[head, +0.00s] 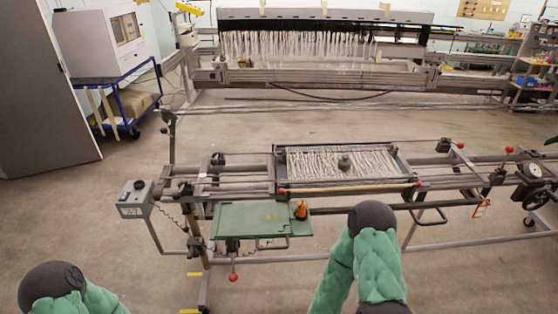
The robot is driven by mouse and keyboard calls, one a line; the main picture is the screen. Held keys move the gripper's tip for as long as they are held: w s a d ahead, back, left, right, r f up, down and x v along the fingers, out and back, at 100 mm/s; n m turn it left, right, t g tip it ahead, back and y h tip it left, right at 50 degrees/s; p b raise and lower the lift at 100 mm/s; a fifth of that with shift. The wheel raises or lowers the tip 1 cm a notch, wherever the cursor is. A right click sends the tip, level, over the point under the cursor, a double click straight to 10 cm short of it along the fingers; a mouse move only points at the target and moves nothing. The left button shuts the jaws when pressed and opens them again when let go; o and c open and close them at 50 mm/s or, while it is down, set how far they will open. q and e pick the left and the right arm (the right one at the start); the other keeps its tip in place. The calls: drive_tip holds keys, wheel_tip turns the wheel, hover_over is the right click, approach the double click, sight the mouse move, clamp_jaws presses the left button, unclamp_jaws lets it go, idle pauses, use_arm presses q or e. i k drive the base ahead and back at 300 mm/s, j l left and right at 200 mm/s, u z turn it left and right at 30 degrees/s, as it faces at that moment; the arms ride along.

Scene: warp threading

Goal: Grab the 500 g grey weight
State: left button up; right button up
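A small dark grey, knobbed object (344,163) rests on the pale threads inside the frame of the metal rack; it looks like the grey weight, but no marking can be read. Nothing touches it from above. Neither of my grippers shows in the head view. Only bent parts of my arms, with green padded sleeves and dark rounded joints, show at the bottom left and the bottom centre right, in front of the rack.
A green plate (245,220) with an orange bottle-like object (301,209) sits at the rack's near side. A wooden bar (350,188) crosses before the thread bed (310,164). Red-knobbed levers stick out. A control box (135,199) stands left. Open floor lies behind.

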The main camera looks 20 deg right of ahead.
sight(344, 164)
drive_tip(key=l+u, duration=0.25)
drive_tip(key=u, duration=0.15)
drive_tip(key=l+u, duration=0.25)
drive_tip(key=u, duration=0.2)
drive_tip(key=l+u, duration=0.2)
drive_tip(key=u, duration=0.2)
drive_tip(key=k+l+u, duration=0.15)
drive_tip(key=u, duration=0.3)
